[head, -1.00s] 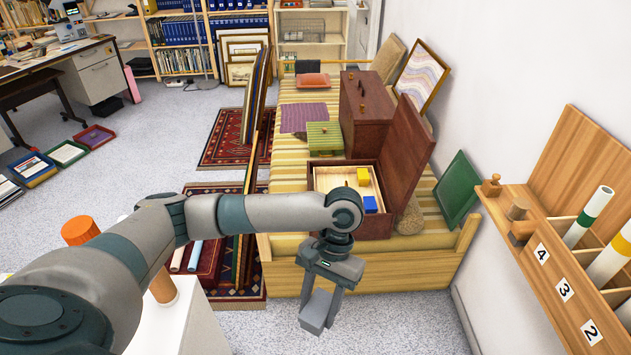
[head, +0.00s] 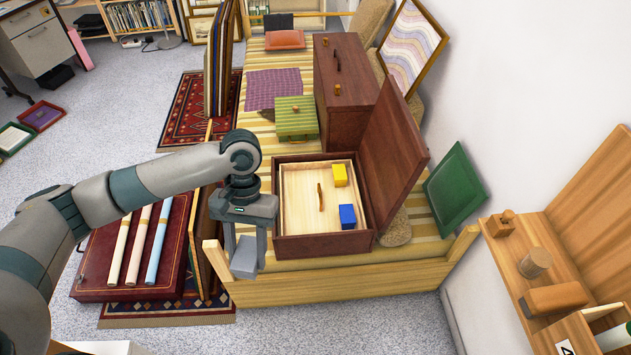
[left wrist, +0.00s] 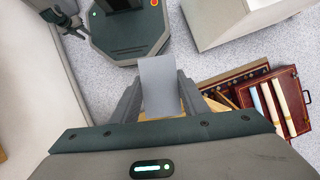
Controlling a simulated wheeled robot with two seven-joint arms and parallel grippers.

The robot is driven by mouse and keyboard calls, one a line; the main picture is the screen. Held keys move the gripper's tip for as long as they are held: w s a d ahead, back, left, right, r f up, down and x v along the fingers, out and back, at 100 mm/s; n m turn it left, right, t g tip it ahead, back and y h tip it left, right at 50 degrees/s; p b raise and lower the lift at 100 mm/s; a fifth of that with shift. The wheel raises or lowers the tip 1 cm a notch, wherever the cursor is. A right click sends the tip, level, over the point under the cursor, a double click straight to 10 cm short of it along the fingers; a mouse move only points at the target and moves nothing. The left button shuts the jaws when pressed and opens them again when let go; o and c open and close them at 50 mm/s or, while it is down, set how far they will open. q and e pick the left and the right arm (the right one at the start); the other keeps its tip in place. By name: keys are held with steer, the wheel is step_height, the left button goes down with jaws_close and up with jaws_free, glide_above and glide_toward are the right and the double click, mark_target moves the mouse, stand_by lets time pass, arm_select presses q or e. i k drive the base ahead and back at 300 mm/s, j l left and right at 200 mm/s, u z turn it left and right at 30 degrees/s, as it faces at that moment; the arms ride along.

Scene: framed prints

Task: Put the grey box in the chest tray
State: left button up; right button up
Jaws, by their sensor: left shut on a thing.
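My left gripper (head: 246,250) is shut on the grey box (head: 243,262), which hangs below the fingers just left of the open chest's front left corner. In the left wrist view the grey box (left wrist: 160,86) stands between the two fingers. The chest (head: 322,246) is dark red-brown with its lid open to the right. Its pale wooden tray (head: 300,205) has a handle-like divider piece in the middle. A yellow box (head: 340,175) and a blue box (head: 347,216) lie along its right side; the left side is bare. A gripper-like part, seemingly my right one, shows at the left wrist view's top left.
The chest stands on a striped bench (head: 400,257) with a wooden front rail. A green striped box (head: 296,118) and a brown upright case (head: 340,95) stand behind it. A green panel (head: 455,190) leans at right. A red case with rolls (head: 140,265) lies left.

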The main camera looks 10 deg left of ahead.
mark_target(298, 184)
steer(key=i+j+z, duration=0.2)
steer(key=i, duration=0.35)
steer(key=i+j+z, duration=0.2)
steer(key=i, duration=0.3)
